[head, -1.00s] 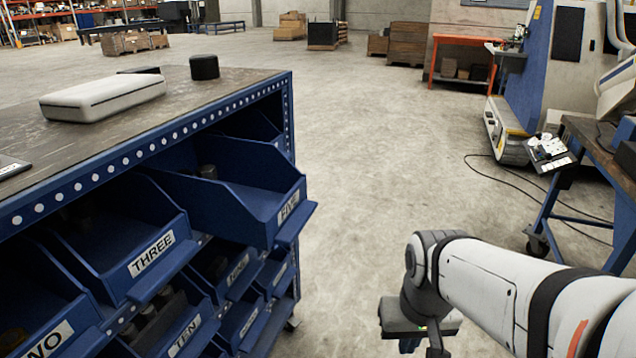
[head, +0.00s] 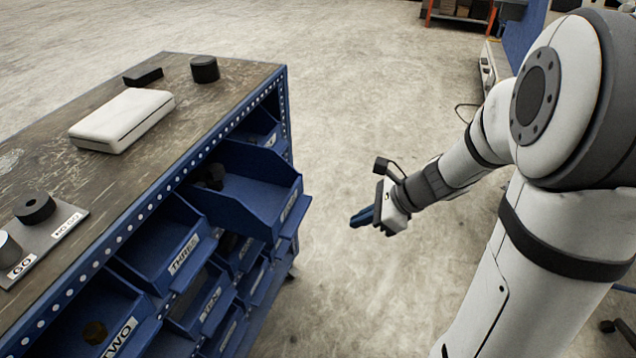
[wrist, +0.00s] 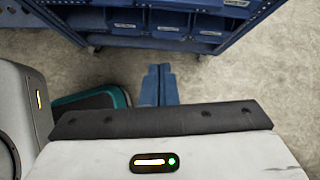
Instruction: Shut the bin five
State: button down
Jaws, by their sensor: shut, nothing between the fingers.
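Bin five (head: 262,213) is a blue open-topped bin in the top row of the blue rack. It juts out past the bins around it, and a dark round part shows inside. Its label faces right and is hard to read at this angle. My gripper (head: 358,219) is to the right of the bin, apart from it, over bare floor. Its blue fingers are shut together and empty. In the wrist view the fingers (wrist: 158,84) point toward the rack's lower bins, with a gap of floor between.
Bin three (head: 165,240) and bin two (head: 110,320) are nearer in the same row. The worktop (head: 60,165) above carries a white case (head: 122,120), a black cylinder (head: 204,69) and a plate with weights (head: 50,235). Floor right of the rack is clear.

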jog(key=w+a+f+m, duration=0.2)
jog(key=w+a+f, duration=0.3)
jog(key=a, duration=0.5)
jog(key=shift+w+f+t, duration=0.2)
jog(key=shift+f+t, duration=0.1)
jog(key=shift+f, duration=0.1)
